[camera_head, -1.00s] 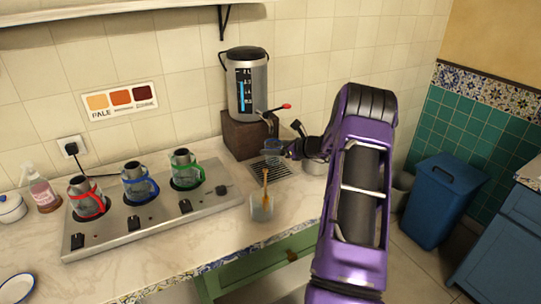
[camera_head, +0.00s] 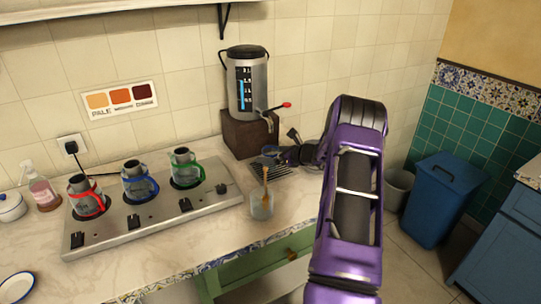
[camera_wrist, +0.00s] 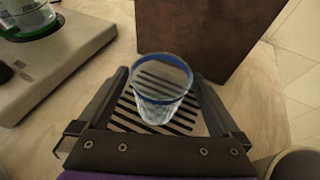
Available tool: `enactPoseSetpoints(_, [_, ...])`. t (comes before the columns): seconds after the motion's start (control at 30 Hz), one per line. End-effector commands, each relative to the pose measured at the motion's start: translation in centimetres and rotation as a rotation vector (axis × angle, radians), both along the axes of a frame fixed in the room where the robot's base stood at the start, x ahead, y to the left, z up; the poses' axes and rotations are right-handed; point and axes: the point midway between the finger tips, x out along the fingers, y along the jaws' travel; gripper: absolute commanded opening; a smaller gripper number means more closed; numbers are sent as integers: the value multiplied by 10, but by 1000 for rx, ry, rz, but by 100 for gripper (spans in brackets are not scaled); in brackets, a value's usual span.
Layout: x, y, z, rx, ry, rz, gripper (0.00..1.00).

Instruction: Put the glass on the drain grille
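The glass (camera_wrist: 162,88) is clear with a blue rim and stands upright over the drain grille (camera_wrist: 186,119) in the wrist view. Its base looks to rest on the slats. My gripper (camera_wrist: 161,72) has one finger on each side of the glass, with a narrow gap showing on both sides, so it looks open around it. In the head view the glass (camera_head: 271,151) is small and partly hidden by my gripper (camera_head: 281,154). The grille (camera_head: 274,173) lies on the counter in front of the samovar (camera_head: 246,88).
The samovar stands on a brown block (camera_head: 243,137) close behind the gripper. A clear jar with a wooden spoon (camera_head: 261,207) stands in front of the grille. A metal stand (camera_head: 150,212) with several glasses in coloured holders is at left. A grey pot (camera_wrist: 296,164) is close at right.

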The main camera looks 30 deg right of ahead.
Motion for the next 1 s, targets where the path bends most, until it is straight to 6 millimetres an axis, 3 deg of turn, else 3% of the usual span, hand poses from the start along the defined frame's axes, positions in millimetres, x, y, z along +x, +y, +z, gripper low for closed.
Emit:
enactPoseSetpoints(0.27, [-3, -2, 6, 0, 0, -1, 100])
enactPoseSetpoints(0.7, [-82, -29, 40, 0, 0, -3, 100])
enactPoseSetpoints(1.0, [-105, -36, 49, 0, -1, 0, 100])
